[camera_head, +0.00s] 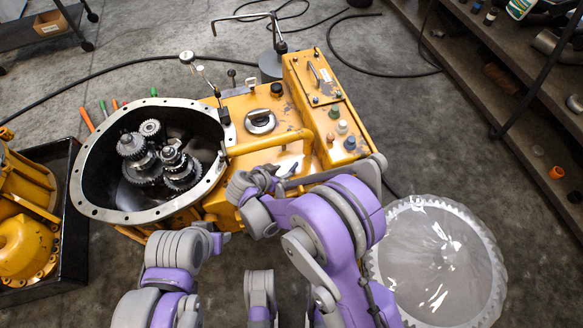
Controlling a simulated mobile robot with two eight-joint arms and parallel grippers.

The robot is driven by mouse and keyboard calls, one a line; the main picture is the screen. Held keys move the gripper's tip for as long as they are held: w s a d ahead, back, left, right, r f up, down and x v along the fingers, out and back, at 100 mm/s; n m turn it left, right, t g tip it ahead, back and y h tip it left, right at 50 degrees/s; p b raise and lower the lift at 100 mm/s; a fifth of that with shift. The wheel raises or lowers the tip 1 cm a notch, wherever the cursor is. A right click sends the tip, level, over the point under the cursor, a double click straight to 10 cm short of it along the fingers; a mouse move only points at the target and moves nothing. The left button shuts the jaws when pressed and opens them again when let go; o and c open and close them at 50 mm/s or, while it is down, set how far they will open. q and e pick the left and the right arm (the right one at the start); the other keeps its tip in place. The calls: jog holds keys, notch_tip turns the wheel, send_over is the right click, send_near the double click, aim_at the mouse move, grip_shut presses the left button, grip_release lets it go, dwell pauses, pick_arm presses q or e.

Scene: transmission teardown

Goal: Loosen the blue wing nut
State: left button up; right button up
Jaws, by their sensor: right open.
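The blue wing nut (350,143) is a small blue knob near the front right corner of the yellow transmission housing (260,103). It is the nearest of a short row, with a white knob (342,127) and a green knob (335,112) behind it. My right gripper (286,172) is open over the front edge of the housing, to the left of the blue wing nut and apart from it. My own purple and grey arm links hide part of the housing front. My left arm stands at the lower left, and its gripper does not show.
An open round bell housing with gears (160,155) is at the left. A yellow pipe (270,143) crosses the housing top close to my right gripper. A clear round cover (435,262) lies on the floor at the right. Dark shelves (500,55) stand at the upper right.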

aim_at(293, 167)
jog(key=b+x, duration=0.2)
jog(key=x, duration=0.6)
jog(key=shift+w+d+f, duration=0.1)
jog(key=shift+f, duration=0.05)
grip_shut()
